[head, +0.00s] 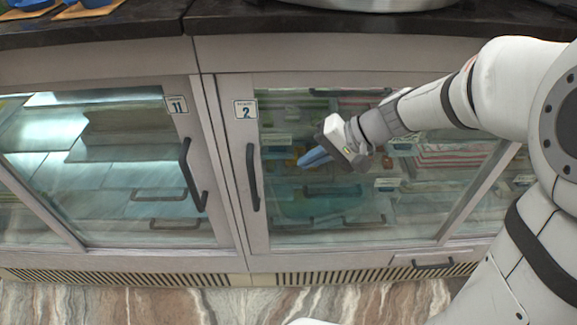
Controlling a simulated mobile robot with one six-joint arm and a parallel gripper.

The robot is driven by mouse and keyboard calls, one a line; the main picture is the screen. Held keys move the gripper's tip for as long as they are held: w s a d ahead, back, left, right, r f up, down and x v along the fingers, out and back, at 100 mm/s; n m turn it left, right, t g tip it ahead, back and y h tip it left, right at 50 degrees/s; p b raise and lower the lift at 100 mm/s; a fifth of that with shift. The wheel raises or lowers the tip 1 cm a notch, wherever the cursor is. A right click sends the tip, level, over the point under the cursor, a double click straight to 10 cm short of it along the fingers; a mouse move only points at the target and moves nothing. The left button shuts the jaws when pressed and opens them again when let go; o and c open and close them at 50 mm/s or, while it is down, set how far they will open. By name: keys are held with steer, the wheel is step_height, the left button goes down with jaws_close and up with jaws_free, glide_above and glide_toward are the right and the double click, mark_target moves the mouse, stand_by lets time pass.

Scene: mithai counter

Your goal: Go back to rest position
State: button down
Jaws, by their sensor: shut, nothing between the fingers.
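My gripper (306,161), with blue fingers, is in front of the glass door (300,225) of the cabinet labelled 2. The fingers are together, with nothing between them, and point left toward the door's black handle (252,177), apart from it in the picture. My white arm reaches in from the right, bent at the elbow. Both cabinet doors look closed. Part of the right cabinet's glass is hidden behind my arm.
The left cabinet door, labelled 11 (177,105), has a black handle (190,172). A dark countertop (130,25) runs along the top, with a metal pan (370,4) and trays at its edge. The marbled floor (130,303) in front is clear.

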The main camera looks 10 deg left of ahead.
steer(key=s+d+r+t+h+p, duration=0.1)
steer(key=s+d+r+h+p, duration=0.3)
steer(key=d, duration=0.6)
steer(key=s+d+r+t+h+p, duration=0.2)
steer(key=s+d+r+h+p, duration=0.3)
steer(key=d, duration=0.6)
steer(key=shift+s+d+r+m+p, duration=0.3)
steer(key=shift+s+r+p, duration=0.3)
steer(key=shift+s+r, duration=0.4)
steer(key=shift+s+f, duration=0.15)
